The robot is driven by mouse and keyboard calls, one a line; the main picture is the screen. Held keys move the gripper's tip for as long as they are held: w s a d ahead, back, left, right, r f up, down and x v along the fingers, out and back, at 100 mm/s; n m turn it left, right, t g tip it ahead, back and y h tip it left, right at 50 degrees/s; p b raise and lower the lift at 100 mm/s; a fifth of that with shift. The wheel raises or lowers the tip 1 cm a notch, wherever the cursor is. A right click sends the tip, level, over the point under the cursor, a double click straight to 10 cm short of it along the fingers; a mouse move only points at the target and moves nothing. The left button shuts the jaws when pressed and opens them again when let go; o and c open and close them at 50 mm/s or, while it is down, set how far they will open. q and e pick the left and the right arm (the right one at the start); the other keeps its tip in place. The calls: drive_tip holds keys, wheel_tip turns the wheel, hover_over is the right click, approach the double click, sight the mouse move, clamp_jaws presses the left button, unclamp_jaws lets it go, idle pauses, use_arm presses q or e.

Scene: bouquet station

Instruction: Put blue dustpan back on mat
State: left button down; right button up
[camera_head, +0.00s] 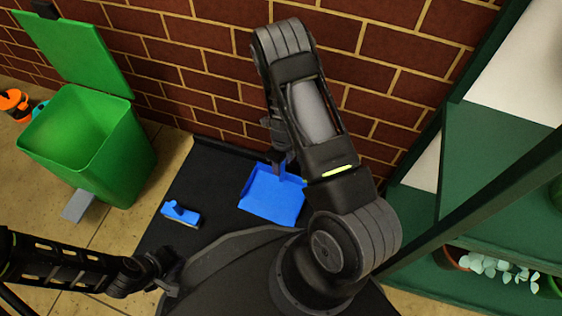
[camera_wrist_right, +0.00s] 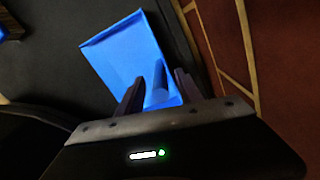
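The blue dustpan (camera_head: 272,197) is over the black mat (camera_head: 205,165) near the brick wall; I cannot tell whether it rests flat on it. In the right wrist view the dustpan (camera_wrist_right: 125,50) has its handle between the two fingers of my right gripper (camera_wrist_right: 158,82), with narrow gaps visible beside the handle. In the head view my right gripper (camera_head: 279,160) is at the handle end of the dustpan, partly hidden by its arm. My left gripper (camera_head: 160,268) is low at the left, apart from the dustpan; its fingers are unclear.
A blue brush (camera_head: 181,213) lies on the mat left of the dustpan. A green bin (camera_head: 90,145) with its lid open stands at the left. The brick wall (camera_head: 200,60) is close behind. A green shelf (camera_head: 490,190) with plants stands at the right.

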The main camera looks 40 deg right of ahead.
wheel_tip(320, 180, up, 8)
drive_tip(key=p, duration=0.4)
drive_tip(key=shift+r, duration=0.1)
idle(0.7)
